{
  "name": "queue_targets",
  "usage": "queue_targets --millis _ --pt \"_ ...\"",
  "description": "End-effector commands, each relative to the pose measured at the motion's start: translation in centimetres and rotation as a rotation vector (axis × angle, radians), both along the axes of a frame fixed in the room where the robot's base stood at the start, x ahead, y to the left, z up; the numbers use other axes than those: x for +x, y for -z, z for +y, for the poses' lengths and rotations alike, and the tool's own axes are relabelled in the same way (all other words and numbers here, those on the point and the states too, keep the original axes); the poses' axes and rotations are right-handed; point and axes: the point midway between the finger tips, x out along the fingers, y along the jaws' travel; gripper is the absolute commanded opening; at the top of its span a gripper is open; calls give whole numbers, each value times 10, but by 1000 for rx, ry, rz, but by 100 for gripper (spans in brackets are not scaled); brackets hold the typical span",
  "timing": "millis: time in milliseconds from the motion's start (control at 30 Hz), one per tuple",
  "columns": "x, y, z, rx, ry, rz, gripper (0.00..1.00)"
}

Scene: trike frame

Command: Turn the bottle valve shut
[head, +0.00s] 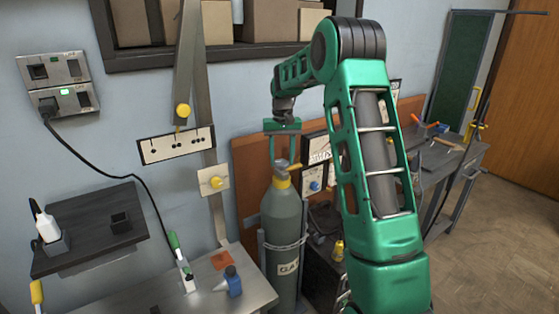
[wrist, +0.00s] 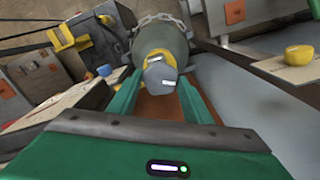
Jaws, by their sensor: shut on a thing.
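The gas bottle (head: 283,215) is a tall grey-green cylinder with a "GAS" label, standing upright beside the bench. Its valve (head: 280,176) is on top, with a yellow collar and a yellow part sticking out to the right. My gripper (head: 283,156) points down over the valve from above. In the wrist view, the grey valve head (wrist: 160,77) sits between the two green fingers of my gripper (wrist: 160,92), which are shut on it. The yellow collar (wrist: 147,60) shows behind it. The exact finger contact is hard to see.
A chain (wrist: 158,20) goes around the bottle. A brown board (head: 248,180) stands behind it. A dark workbench (head: 455,155) is at the right. A yellow knob (head: 216,182) is on the wall.

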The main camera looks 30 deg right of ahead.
Motion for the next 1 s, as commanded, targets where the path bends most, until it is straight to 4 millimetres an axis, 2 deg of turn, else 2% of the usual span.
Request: queue_targets --millis 1000 --pt "3 -2 2 3 915 -8 23"
